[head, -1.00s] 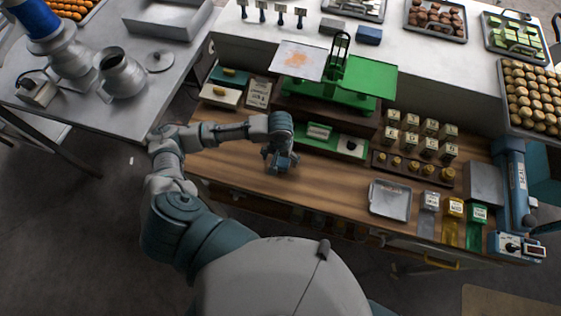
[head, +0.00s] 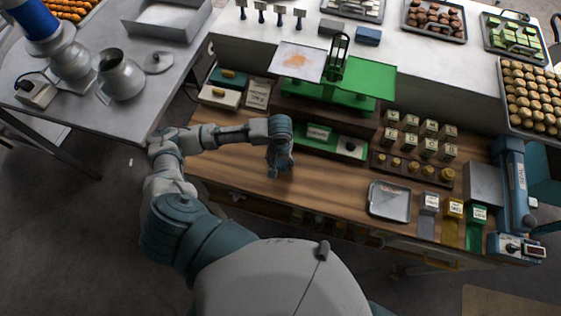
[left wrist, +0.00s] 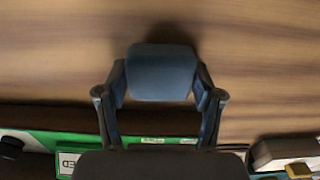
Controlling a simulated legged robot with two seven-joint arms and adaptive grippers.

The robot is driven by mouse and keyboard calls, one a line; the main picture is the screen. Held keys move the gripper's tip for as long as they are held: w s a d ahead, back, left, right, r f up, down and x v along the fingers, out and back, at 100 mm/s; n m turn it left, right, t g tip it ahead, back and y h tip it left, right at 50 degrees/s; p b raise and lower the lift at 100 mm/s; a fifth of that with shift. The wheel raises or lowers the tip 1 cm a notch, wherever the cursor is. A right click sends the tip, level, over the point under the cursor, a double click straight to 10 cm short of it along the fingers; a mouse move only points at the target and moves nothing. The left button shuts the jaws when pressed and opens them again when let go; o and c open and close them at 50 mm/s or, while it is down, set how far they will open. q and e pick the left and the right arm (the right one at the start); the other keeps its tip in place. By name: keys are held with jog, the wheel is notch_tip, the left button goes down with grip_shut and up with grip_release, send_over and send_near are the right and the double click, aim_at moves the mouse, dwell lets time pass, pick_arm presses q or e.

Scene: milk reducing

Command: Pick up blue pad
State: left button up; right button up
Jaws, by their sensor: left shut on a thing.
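My left gripper (head: 279,163) hangs over the bare wooden top, in front of the green balance scale (head: 357,82). In the left wrist view its two fingers are shut on a dark blue pad (left wrist: 162,72), which spans the space between the fingertips. Wood grain shows around the pad; how high it is above the wood I cannot tell. In the head view the pad is hard to tell from the gripper. Another blue block (head: 368,36) lies on the white back counter. My right gripper is not in view.
Several weights (head: 412,168) and labelled boxes (head: 430,129) stand behind. A metal table (head: 120,112) is at left. The wood between gripper and tray is clear.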

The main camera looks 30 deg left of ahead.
aim_at(280, 161)
pick_arm(q)
jog(key=shift+r, duration=0.4)
notch_tip(280, 161, up, 2)
jog(key=shift+a+r, duration=0.1)
jog(key=shift+r, duration=0.05)
jog(key=s+d, duration=0.2)
jog(key=d, duration=0.2)
jog(key=s+d+r, duration=0.1)
jog(key=s+d, duration=0.2)
jog(key=d, duration=0.2)
jog(key=s+d, duration=0.3)
jog(key=d, duration=0.2)
jog(key=shift+d+r, duration=0.15)
jog(key=shift+r, duration=0.2)
